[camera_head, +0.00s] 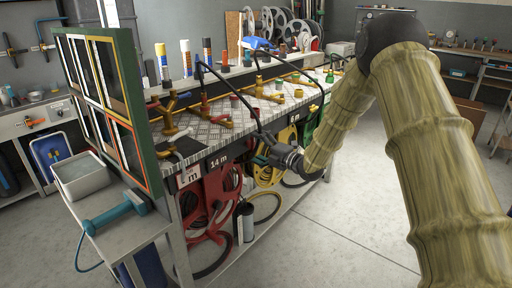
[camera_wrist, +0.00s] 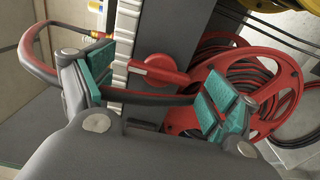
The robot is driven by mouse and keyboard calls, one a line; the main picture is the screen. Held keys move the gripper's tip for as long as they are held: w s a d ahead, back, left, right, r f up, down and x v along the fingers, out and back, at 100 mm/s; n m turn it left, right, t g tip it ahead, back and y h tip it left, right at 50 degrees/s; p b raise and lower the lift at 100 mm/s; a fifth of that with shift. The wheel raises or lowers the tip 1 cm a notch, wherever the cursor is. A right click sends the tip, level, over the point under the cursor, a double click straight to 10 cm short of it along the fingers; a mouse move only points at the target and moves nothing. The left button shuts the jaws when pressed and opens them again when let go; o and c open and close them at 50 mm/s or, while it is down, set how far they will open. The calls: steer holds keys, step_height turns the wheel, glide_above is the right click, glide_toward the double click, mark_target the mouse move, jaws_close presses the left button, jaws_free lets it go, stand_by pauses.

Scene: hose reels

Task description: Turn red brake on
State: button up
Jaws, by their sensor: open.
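The red hose reel (camera_head: 205,195) hangs under the metal-topped bench, beneath the "14 m" sign. It also shows on the right of the wrist view (camera_wrist: 225,62). In the wrist view a red lever with a round knob end (camera_wrist: 165,68), which looks like the red brake, sits at the ridged pale bench edge. My gripper (camera_head: 262,152) is at the bench's front side, near the red reel.
A yellow reel (camera_head: 268,170) hangs to the right of the red one. Valves and pipe fittings (camera_head: 270,95) stand on the bench top. A green-framed panel (camera_head: 135,105) and a grey tray (camera_head: 82,185) are at the left. The floor in front (camera_head: 330,235) is clear.

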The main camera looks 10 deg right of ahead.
steer(key=shift+w+a, duration=0.3)
steer(key=shift+w, duration=0.1)
steer(key=c, duration=1)
steer(key=shift+c, duration=0.2)
